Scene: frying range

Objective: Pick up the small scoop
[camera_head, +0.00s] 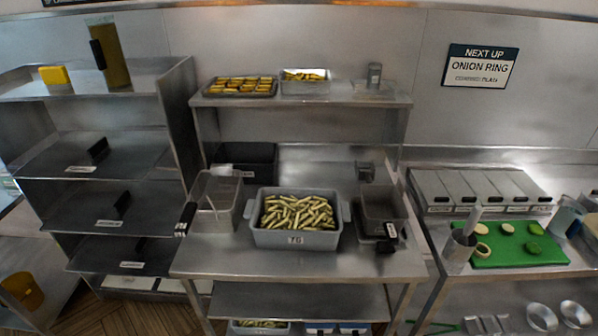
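I cannot tell for certain which item is the small scoop. A grey metal cup-like piece (374,76) stands on the upper shelf at the right, by a clear shallow tray. A similar small grey piece (365,172) sits at the back of the middle table. A metal cylinder with an upright handle (460,247) stands at the left edge of the green board on the right counter. Neither of my grippers shows in this view.
A grey tub of cut fries (297,237) stands on the middle table (222,258), between a clear bin (216,196) and a grey bin (383,207). A green board (515,247) with vegetable slices lies at right. A shelf rack (105,187) stands at left.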

